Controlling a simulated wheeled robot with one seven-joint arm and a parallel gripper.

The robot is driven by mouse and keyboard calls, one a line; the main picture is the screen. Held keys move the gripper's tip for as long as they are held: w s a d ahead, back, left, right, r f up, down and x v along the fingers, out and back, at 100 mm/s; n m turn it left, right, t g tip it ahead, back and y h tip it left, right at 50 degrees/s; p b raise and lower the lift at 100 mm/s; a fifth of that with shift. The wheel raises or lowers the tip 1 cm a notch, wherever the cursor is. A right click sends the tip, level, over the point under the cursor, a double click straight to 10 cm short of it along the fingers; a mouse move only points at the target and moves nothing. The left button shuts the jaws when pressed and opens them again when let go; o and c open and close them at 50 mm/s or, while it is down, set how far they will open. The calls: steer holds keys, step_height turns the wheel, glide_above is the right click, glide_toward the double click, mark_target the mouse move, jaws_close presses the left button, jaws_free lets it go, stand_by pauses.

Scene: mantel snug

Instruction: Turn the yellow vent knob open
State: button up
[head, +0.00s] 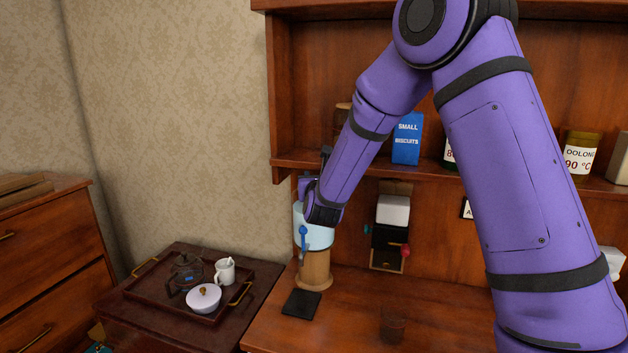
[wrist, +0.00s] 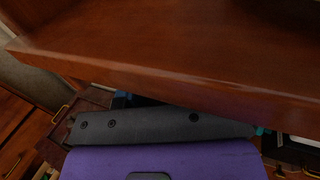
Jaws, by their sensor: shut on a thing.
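A pale blue cylindrical dispenser (head: 318,238) with a blue tap lever (head: 303,236) stands on a round wooden base (head: 315,270) at the counter's left end. My gripper (head: 306,186) is at the top of the dispenser, partly covered by my purple wrist. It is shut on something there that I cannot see. The yellow vent knob shows in neither view; the top of the dispenser is hidden by my gripper and wrist. In the wrist view, my gripper's dark grey body (wrist: 150,126) fills the lower middle, and its fingertips cannot be made out.
A wooden shelf (head: 350,166) runs just behind my forearm, its edge (wrist: 160,75) close in the wrist view. A dispenser with a red knob (head: 405,250) is at the back. A tray (head: 150,293) stands left.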

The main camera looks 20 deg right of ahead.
stand_by(0.3)
steer(key=o, duration=0.9)
steer(key=shift+c, duration=0.2)
steer(key=s+a, duration=0.2)
steer(key=s, duration=0.8)
steer(key=shift+s, duration=0.3)
